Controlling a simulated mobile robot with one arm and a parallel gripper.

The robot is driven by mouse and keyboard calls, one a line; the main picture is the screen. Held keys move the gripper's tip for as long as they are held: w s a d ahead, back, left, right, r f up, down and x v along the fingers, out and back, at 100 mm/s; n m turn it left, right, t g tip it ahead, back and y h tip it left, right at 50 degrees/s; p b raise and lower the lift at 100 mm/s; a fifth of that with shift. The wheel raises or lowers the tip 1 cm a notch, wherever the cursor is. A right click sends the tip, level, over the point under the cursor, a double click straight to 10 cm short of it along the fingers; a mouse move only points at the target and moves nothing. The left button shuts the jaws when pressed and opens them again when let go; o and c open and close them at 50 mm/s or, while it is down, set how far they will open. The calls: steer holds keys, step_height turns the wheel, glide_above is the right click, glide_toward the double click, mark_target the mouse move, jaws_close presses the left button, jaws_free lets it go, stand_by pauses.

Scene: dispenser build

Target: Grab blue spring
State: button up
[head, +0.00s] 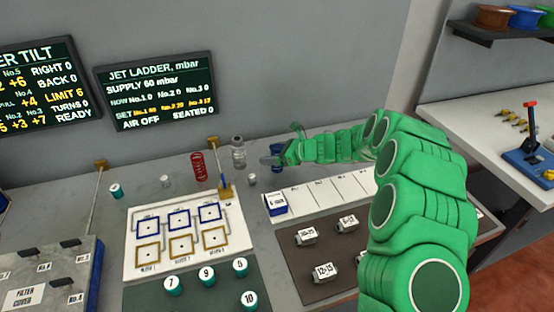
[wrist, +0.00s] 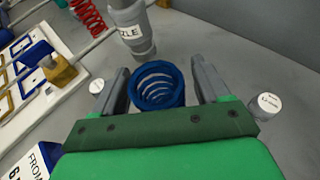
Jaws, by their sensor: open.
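The blue spring (wrist: 157,86) stands on the grey bench, seen from above in the wrist view. My gripper (wrist: 162,85) is open, with one grey finger on each side of the spring. A gap shows between the spring and the right finger; the left finger is closer to it, and I cannot tell whether it touches. In the head view a small part of the blue spring (head: 277,152) shows beside my gripper (head: 272,160), partly hidden by it.
A grey nozzle (wrist: 133,28) stands just beyond the spring. A red spring (head: 198,167) is farther left. Small white-topped cylinders (wrist: 268,104) (wrist: 96,87) lie close on both sides. A blue and white block (head: 276,204) stands in front on a white strip.

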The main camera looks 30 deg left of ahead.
steer(key=c, duration=1.1)
